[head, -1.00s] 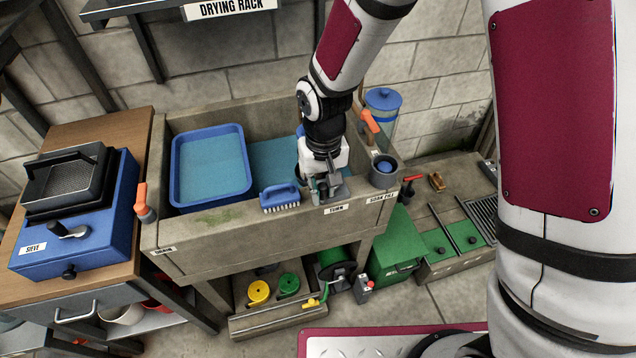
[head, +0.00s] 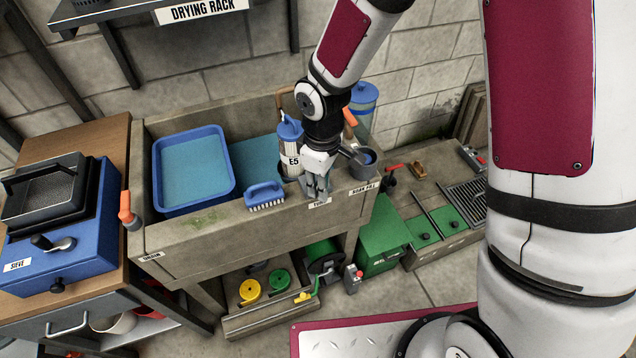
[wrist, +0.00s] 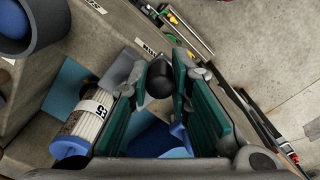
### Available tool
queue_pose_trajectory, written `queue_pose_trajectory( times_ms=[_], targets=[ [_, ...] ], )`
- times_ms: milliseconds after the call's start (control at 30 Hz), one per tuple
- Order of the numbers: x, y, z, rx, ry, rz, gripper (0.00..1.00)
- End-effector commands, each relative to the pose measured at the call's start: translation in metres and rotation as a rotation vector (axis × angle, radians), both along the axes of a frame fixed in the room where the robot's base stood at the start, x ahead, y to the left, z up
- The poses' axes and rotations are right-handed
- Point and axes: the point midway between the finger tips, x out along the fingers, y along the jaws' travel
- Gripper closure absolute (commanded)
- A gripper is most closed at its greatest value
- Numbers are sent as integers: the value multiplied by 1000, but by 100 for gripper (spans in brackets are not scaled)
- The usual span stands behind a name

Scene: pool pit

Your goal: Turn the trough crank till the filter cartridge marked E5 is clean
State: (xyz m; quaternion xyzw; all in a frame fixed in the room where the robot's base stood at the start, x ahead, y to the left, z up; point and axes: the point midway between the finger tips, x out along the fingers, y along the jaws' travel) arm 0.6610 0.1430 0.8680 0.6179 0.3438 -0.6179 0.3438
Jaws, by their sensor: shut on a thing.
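The filter cartridge marked E5 (head: 290,155) stands in the trough (head: 215,238), with a blue cap and a pale pleated body. In the wrist view the cartridge (wrist: 88,118) shows brownish dirt on its pleats near the blue end. My gripper (head: 317,188) is at the trough's front rim, by the TURN label, just right of the cartridge. In the wrist view my gripper (wrist: 163,92) has its green-padded fingers on either side of the crank's black knob (wrist: 159,78), shut on it. The rest of the crank is mostly hidden.
A blue tray (head: 190,208) and a blue brush (head: 265,196) are left of my gripper. A grey cup (head: 363,168) stands close on the right by the SOAK FILL label. Orange-handled levers are at the drain (head: 127,208) and behind the cup.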

Motion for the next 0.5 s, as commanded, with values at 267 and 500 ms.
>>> queue_pose_trajectory(
  times_ms=[267, 500],
  targets=[
    [0, -3, 0, 0, 1, 43, 100],
    [0, -3, 0, -1, 2, 46, 100]
  ],
)
